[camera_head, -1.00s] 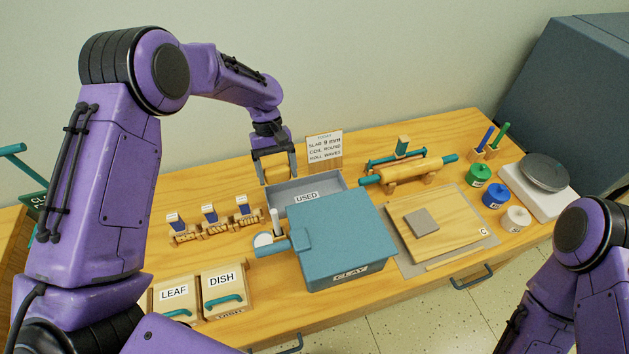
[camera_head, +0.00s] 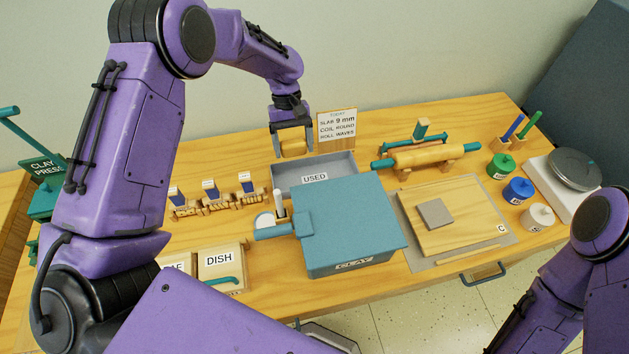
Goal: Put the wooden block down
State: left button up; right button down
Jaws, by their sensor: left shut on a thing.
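My left gripper (camera_head: 293,151) is shut on a small light wooden block (camera_head: 292,142) that shows between its fingers. It points down at the back left edge of the grey tray labelled USED (camera_head: 345,166), with the block above the tray's back edge. Whether the block touches anything beneath is hard to tell. My right arm shows at the lower right edge, but its gripper is out of view.
A blue CLAY box (camera_head: 345,220) stands in front of the tray. A sign card (camera_head: 337,128) stands behind it. Stamp blocks (camera_head: 212,200) stand left, a rolling pin (camera_head: 425,156) and a board with a grey slab (camera_head: 470,215) right.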

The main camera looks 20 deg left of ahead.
aim_at(295, 151)
pick_arm(q)
jog(key=f, duration=0.1)
jog(key=f+b, duration=0.1)
jog(key=f, duration=0.1)
jog(key=shift+w, duration=0.25)
jog(key=shift+f+b, duration=0.2)
jog(key=shift+b, duration=0.1)
notch_tip(295, 151, down, 9)
jog(key=shift+s+r+p, duration=0.1)
jog(key=shift+r+p, duration=0.05)
jog(key=shift+p, duration=1.1)
jog(key=shift+f, duration=0.4)
jog(key=shift+f, duration=0.1)
